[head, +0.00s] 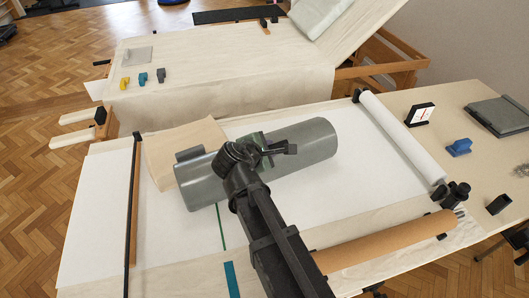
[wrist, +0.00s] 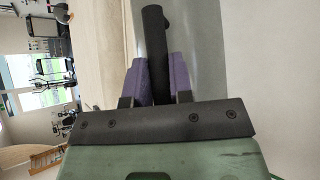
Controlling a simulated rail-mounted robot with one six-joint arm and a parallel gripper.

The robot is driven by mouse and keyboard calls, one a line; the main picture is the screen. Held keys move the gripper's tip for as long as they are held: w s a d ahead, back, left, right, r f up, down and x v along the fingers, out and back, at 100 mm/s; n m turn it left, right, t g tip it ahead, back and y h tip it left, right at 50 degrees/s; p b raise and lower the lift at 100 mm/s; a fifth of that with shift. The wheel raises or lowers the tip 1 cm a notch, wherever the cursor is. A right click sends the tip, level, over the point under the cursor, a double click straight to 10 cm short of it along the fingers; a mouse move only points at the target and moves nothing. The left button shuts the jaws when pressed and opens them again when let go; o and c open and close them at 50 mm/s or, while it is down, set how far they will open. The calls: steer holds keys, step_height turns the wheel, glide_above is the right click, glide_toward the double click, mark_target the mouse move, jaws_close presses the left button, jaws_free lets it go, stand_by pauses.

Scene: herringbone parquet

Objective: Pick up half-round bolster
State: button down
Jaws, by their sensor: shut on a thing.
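The half-round bolster (head: 315,140) is a long grey rounded piece that lies at a slant across the white-covered table in the head view. My arm crosses in front of its middle and hides part of it. My gripper (head: 268,150) is at the bolster's middle. In the wrist view, the purple finger pads of my gripper (wrist: 160,78) are closed on both sides of a black bar. The bolster's grey surface (wrist: 205,30) shows behind and to the right of it. I cannot tell whether the bolster's underside touches the table.
A tan sheet (head: 160,165) lies by the bolster's left end. A white roll (head: 402,137) and a cork-coloured roll (head: 385,241) flank the work area. A blue block (head: 459,147) and a black-and-white box (head: 420,114) stand at the right. Another table (head: 215,70) is behind.

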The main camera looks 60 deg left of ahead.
step_height(320, 180, up, 20)
steer(key=p, duration=2)
